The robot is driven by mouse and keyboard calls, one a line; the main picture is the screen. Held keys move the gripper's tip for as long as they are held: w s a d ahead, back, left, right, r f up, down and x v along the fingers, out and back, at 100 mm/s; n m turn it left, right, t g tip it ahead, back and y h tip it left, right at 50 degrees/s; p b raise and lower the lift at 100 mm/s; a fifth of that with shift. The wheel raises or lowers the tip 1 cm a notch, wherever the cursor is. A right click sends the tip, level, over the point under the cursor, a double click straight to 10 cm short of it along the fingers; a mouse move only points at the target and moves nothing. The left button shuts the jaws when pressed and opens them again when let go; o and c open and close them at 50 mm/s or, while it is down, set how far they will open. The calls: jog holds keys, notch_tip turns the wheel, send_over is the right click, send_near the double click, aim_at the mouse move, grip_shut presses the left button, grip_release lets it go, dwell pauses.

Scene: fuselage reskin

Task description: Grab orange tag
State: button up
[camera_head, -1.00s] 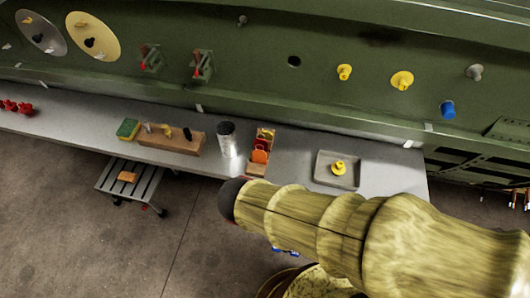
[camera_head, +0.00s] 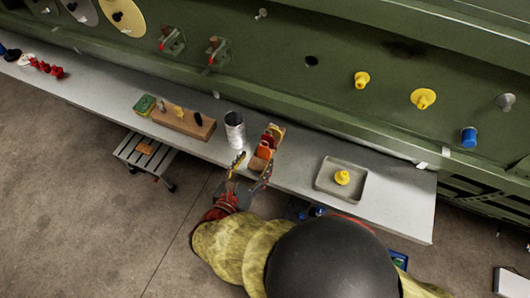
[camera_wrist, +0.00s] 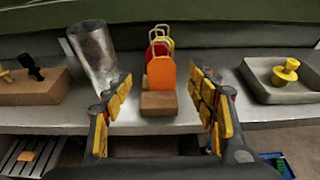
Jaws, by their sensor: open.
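The orange tag (camera_wrist: 161,74) stands upright at the front of a small wooden tag holder (camera_wrist: 158,104), with a red and a yellow tag behind it in the wrist view. In the head view the orange tag (camera_head: 264,153) is in the holder on the bench. My gripper (camera_wrist: 163,98) is open, its yellow-padded fingers on either side of the holder in the picture. The gripper (camera_head: 252,172) is at the bench's front edge in the head view. Nothing is between the fingertips, and the tag appears beyond them.
A metal cylinder (camera_wrist: 94,58) stands just left of the holder. A wooden block with pegs (camera_head: 183,123) is farther left. A grey tray (camera_head: 323,181) with a yellow knob (camera_head: 342,177) is to the right. Bare bench (camera_wrist: 214,65) lies between holder and tray.

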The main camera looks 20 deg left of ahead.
aim_at(264, 150)
jog(key=shift+b+x, duration=0.55)
jog(key=shift+x, duration=3)
jog(key=shift+s+d+f, duration=0.1)
jog(key=shift+c, duration=0.4)
jog(key=c, duration=0.9)
